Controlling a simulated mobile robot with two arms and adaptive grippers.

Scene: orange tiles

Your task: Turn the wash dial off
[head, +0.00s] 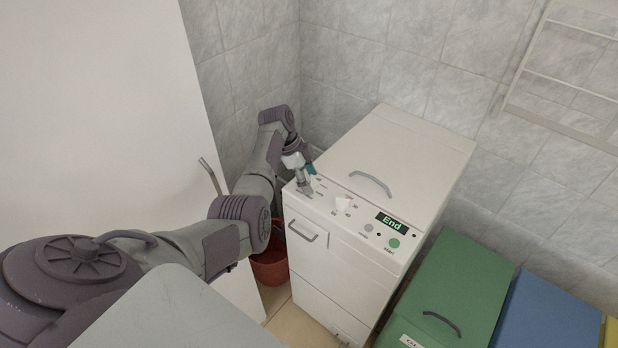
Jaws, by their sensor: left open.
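The white washing machine (400,150) stands against the tiled wall, with a control panel along its front top edge. A white dial (343,203) sits left of the display (392,222), with small marks around it. The display reads "End" in green. My left arm reaches in from the left. My left gripper (305,188) is open at the left end of the panel, left of the white dial and apart from it. It covers part of the panel there, and I cannot tell whether it touches anything. My right gripper is not in view.
A grey lid handle (371,183) rises behind the panel, and a drawer handle (302,231) is on the front. A green button (394,243) is at the panel's right. A red bucket (270,267) stands left of the machine; green (465,275) and blue (550,310) bins stand right.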

